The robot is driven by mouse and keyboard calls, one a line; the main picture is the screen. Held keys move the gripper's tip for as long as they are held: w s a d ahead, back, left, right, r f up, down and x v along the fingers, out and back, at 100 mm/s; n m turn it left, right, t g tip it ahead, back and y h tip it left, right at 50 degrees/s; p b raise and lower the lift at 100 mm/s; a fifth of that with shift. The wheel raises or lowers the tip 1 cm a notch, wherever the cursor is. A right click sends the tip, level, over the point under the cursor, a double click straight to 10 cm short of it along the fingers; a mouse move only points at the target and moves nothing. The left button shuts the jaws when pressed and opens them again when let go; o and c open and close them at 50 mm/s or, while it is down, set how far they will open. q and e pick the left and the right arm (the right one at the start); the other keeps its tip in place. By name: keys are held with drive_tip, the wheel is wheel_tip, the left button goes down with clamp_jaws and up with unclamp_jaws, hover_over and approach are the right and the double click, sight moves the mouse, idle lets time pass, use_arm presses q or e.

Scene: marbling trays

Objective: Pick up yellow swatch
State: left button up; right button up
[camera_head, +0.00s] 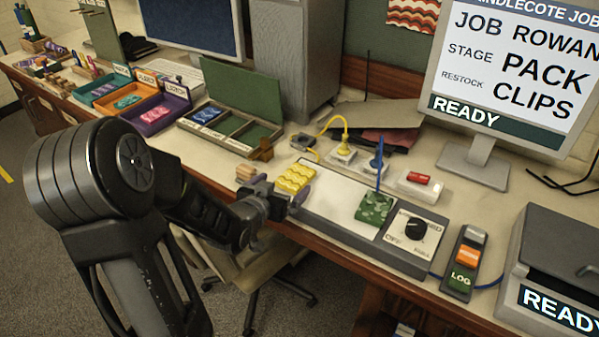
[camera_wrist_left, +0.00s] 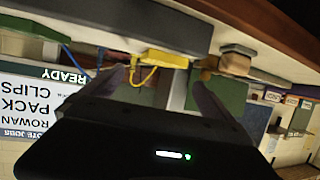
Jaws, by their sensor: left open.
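The yellow swatch (camera_head: 295,178) is a wavy yellow slab at the left end of a pale board (camera_head: 335,201) near the table's front edge. My left gripper (camera_head: 284,199) is just in front of it, at the table edge, open with nothing in its jaws. In the left wrist view, the yellow swatch (camera_wrist_left: 165,58) shows beyond and between the two spread fingers (camera_wrist_left: 160,82). I cannot tell whether a finger touches it. A green patterned swatch (camera_head: 374,208) lies at the board's right end. My right gripper is not in view.
Small wooden blocks (camera_head: 244,172) sit left of the yellow swatch. Behind are a green-lined box (camera_head: 240,95) and yellow and blue cables. A dial panel (camera_head: 413,236), a log switch (camera_head: 464,262) and a grey machine (camera_head: 560,260) stand right. A chair (camera_head: 240,268) is below.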

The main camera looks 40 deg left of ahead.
sight(295, 175)
use_arm(q)
drive_tip(key=shift+x, duration=1.3)
drive_tip(key=shift+w+a+f+p, duration=0.1)
drive_tip(key=shift+w+f+p, duration=0.15)
drive_tip(key=shift+w+p, duration=0.2)
drive_tip(key=shift+p+x, duration=0.45)
drive_tip(key=shift+x, duration=1.6)
drive_tip(key=shift+c, duration=0.2)
drive_tip(key=c, duration=1.6)
